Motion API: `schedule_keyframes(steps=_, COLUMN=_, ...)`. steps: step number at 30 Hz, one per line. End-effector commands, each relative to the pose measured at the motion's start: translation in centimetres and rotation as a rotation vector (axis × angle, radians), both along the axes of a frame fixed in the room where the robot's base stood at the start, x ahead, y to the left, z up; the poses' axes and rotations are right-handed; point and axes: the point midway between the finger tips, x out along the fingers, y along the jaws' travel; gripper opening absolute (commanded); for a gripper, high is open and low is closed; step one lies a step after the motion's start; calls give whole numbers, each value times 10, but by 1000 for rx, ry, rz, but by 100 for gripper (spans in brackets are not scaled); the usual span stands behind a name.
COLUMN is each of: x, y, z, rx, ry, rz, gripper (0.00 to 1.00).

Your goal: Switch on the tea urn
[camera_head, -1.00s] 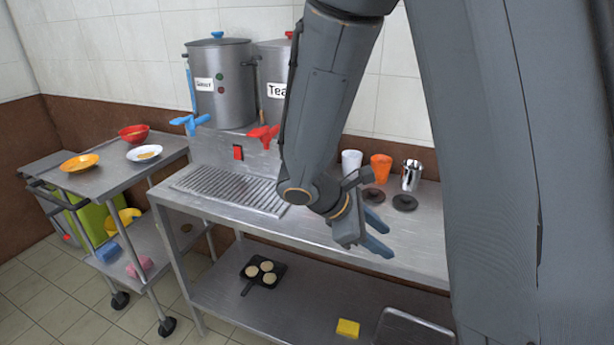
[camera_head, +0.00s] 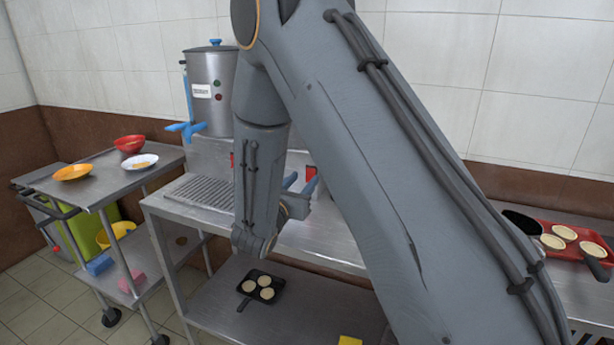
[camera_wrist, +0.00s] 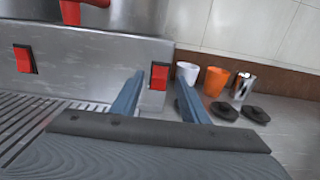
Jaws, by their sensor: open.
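The tea urn's body is hidden behind my arm in the head view. A red tap (camera_wrist: 72,10) shows at the top left of the wrist view. Two red switches are on the steel panel below: one (camera_wrist: 25,59) left of the tap, the other (camera_wrist: 159,76) right of it near the panel's end. The right switch also shows in the head view (camera_head: 310,174). My gripper (camera_wrist: 159,84) is open and empty, its blue fingers pointing at the panel, the right switch appearing between them. Contact cannot be told. The fingers show beside my forearm in the head view (camera_head: 299,182).
Another steel urn (camera_head: 211,85) with a blue tap (camera_head: 185,130) stands left. A slotted drip tray (camera_wrist: 30,120) lies below the panel. A white cup (camera_wrist: 188,72), orange cup (camera_wrist: 215,82) and metal container (camera_wrist: 242,86) stand right of the panel. A trolley (camera_head: 110,178) is at left.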

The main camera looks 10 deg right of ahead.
Motion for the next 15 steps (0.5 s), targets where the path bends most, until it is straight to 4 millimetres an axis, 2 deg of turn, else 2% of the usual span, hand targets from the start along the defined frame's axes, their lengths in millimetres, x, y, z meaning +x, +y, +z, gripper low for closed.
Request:
schedule_keyframes(steps=6, x=21, y=-17, z=0, rx=0, ry=0, rz=-2, gripper=41)
schedule_keyframes(steps=15, x=28, y=-21, z=0, rx=1, ry=2, rz=-1, gripper=41)
